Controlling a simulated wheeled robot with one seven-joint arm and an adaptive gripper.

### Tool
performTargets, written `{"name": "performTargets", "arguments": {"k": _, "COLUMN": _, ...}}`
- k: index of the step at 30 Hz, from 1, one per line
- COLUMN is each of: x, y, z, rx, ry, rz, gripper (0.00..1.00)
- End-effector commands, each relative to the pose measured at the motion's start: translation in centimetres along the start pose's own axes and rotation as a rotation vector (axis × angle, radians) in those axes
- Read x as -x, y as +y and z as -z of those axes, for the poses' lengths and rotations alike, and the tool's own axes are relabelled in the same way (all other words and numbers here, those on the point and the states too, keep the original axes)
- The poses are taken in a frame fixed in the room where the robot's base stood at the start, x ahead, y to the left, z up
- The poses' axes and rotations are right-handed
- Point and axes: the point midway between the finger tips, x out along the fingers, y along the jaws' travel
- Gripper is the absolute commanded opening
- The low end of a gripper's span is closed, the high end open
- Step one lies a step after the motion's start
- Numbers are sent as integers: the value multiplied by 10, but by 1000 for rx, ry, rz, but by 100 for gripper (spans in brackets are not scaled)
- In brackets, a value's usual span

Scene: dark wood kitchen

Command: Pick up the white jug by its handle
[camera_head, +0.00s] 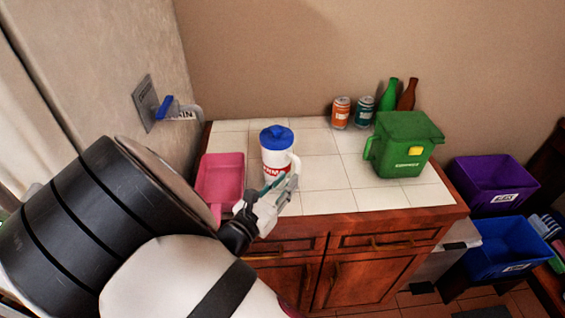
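The white jug (275,154) stands upright on the tiled counter, with a blue lid (276,136) and a red band with lettering. Its white handle (296,164) is on the right side, toward me. My gripper (282,187) is in front of the jug, close to the lower part of the handle. It partly covers the jug's lower body. The fingers are small and overlap the jug in this view, so I cannot tell whether they are open or touching the handle.
A pink tray (222,172) lies left of the jug. A green bin (403,143) stands to the right, with an orange can (341,112), a teal can (364,111) and two bottles behind. A wall tap (180,111) is at the left. Bare tiles lie between jug and bin.

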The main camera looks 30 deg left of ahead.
Motion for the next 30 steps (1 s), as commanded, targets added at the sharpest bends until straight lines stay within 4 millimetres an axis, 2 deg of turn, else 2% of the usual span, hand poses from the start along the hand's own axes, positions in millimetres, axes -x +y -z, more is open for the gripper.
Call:
{"name": "performTargets", "arguments": {"k": 1, "x": -7, "y": 0, "z": 1, "rx": -1, "ry": 0, "rz": 1, "gripper": 21}}
{"name": "performTargets", "arguments": {"k": 10, "x": -24, "y": 0, "z": 1, "rx": -2, "ry": -1, "rz": 2, "gripper": 21}}
{"name": "performTargets", "arguments": {"k": 18, "x": -62, "y": -1, "z": 5, "rx": -3, "ry": 1, "rz": 3, "gripper": 21}}
{"name": "performTargets", "arguments": {"k": 26, "x": -65, "y": 0, "z": 3, "rx": -1, "ry": 2, "rz": 1, "gripper": 21}}
{"name": "performTargets", "arguments": {"k": 29, "x": -65, "y": 0, "z": 3, "rx": -1, "ry": 2, "rz": 1, "gripper": 3}}
{"name": "performTargets", "arguments": {"k": 30, "x": -65, "y": 0, "z": 3, "rx": -1, "ry": 2, "rz": 1, "gripper": 0}}
